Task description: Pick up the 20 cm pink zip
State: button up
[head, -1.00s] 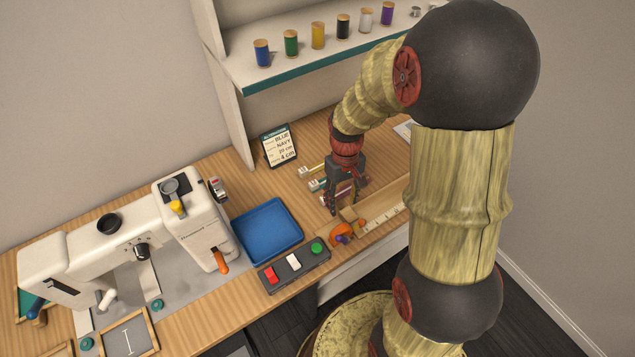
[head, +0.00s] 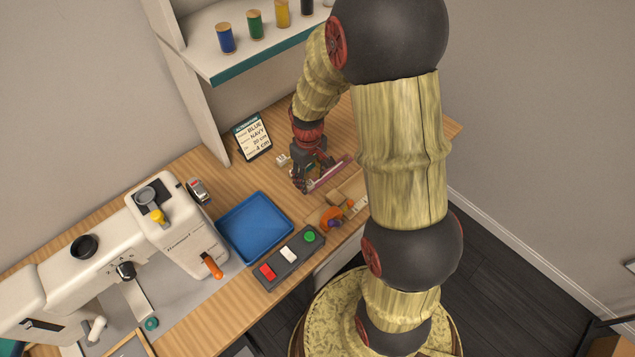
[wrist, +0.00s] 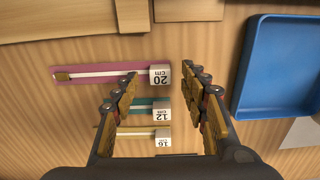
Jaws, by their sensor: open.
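The pink zip (wrist: 110,73) lies flat on the table in the wrist view, with a white block at its right end marked 20 cm (wrist: 160,76). It also shows in the head view (head: 331,173), partly behind my gripper. My gripper (wrist: 164,80) is open and empty, with its fingertips on either side of the zip's labelled end. In the head view my gripper (head: 306,184) is low over the zips. I cannot tell whether the fingers touch the zip. A green zip marked 12 cm (wrist: 162,110) and a yellowish zip marked 16 cm (wrist: 157,135) lie beside it.
A blue tray (head: 228,226) is to the right of the zips in the wrist view, and wooden pieces (wrist: 45,20) lie above them. A control box with coloured buttons (head: 289,257), a sewing machine (head: 185,230) and an order card (head: 252,137) are nearby.

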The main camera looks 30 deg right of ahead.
notch_tip(320, 180, down, 3)
jog(key=shift+r+b, duration=0.2)
jog(key=shift+b, duration=0.1)
jog(key=shift+r, duration=0.1)
grip_shut()
